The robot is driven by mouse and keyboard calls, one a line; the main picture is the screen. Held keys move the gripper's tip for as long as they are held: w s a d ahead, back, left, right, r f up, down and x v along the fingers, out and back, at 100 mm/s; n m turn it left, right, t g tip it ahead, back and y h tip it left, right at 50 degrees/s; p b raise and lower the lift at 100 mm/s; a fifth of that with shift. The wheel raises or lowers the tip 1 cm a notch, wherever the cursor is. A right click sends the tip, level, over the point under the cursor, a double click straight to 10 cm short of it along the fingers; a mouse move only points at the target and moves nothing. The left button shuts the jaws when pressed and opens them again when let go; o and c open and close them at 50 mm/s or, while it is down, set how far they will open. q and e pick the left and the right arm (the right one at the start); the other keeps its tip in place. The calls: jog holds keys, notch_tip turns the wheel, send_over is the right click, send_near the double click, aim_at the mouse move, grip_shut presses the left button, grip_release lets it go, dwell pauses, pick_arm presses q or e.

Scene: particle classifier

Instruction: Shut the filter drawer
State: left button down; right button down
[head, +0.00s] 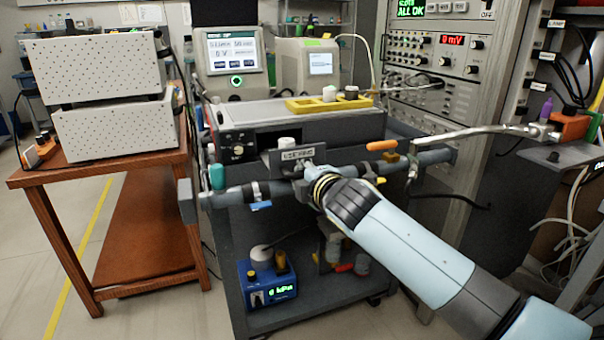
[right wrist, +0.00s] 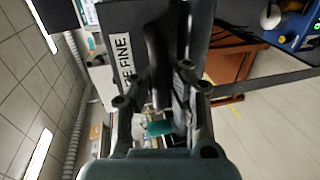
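The filter drawer's dark grey front with a label plate (head: 297,154) shows in the head view, at the front of the cart-top unit. In the right wrist view the dark drawer front (right wrist: 190,25) is close, with a white label reading FINE (right wrist: 124,60). My right gripper (head: 312,172) is right at this front, partly hidden behind my wrist in the head view. In the right wrist view the fingers of my right gripper (right wrist: 168,72) come close together by a dark upright bar, perhaps the handle. I cannot tell whether they touch or grip it. My left gripper is not in view.
A grey rail (head: 238,196) runs across the cart's front. An orange-handled part (head: 382,145) lies right of the drawer front. A yellow tray (head: 322,104) sits on top of the unit. A blue meter (head: 268,286) stands on the lower shelf. Floor is open at left.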

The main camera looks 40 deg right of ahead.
jog(key=x, duration=0.2)
jog(key=r+x, duration=0.1)
jog(key=x, duration=0.5)
jog(key=shift+w+r, duration=0.2)
jog(key=shift+r, duration=0.15)
jog(key=c, duration=1.3)
grip_release()
jog(key=shift+s, duration=0.1)
jog(key=v, duration=1.2)
jog(key=shift+r, duration=0.1)
jog(key=shift+c, duration=0.2)
